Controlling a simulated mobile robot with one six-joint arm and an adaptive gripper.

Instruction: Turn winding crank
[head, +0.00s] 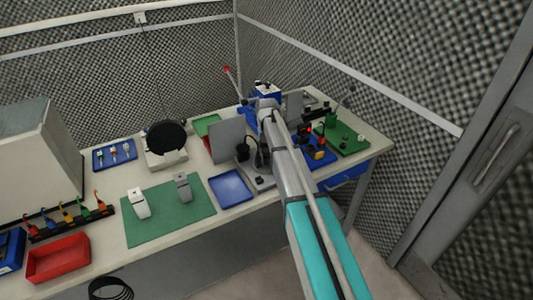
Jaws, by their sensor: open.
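A thin lever with a red knob (227,69) rises at the back of the bench and slants down to the right toward a blue device. It looks like the winding crank, but the part where it joins is small and partly hidden. My gripper (251,102) is at the far end of my arm, close to the lower end of this lever. It is open, and I see nothing held in it. Its fingers are too small to make out clearly, and I cannot tell whether they touch the lever. My arm hides part of the blue device (266,89).
The bench (110,245) is crowded. A grey upright panel (227,139) and a blue tray (230,187) stand left of my arm. A green board (345,138) lies to the right. A green mat (150,220), a red bin (58,259) and a round black disc (166,136) are further left.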

